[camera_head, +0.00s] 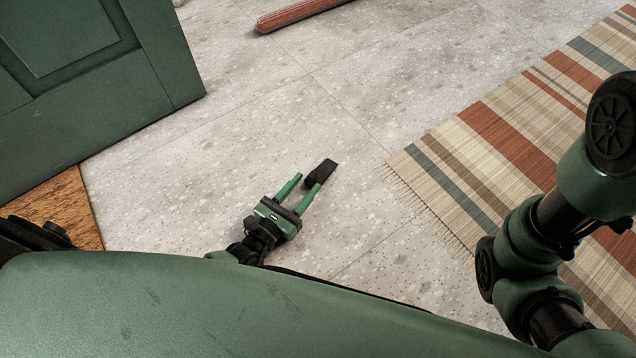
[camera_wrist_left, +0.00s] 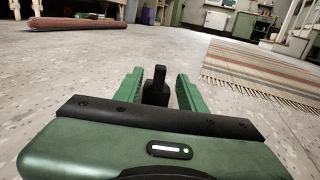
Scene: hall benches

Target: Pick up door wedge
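The door wedge (camera_head: 322,172) is a small black piece lying on the grey speckled floor. It also shows in the left wrist view (camera_wrist_left: 156,88), with a narrow upright part facing me. My left gripper (camera_head: 307,181) is low over the floor with its two green fingers apart. In the left wrist view, the wedge appears between the fingers of the left gripper (camera_wrist_left: 158,76), with a gap on each side. In the head view the wedge reaches out past the fingertips. My right arm shows at the right of the head view, but its gripper is out of frame.
A striped, fringed rug (camera_head: 505,150) lies to the right. A green panelled door (camera_head: 95,90) stands at the left, beside a patch of brown flooring (camera_head: 65,205). A reddish-brown roll (camera_head: 300,12) lies farther off. The floor around the wedge is clear.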

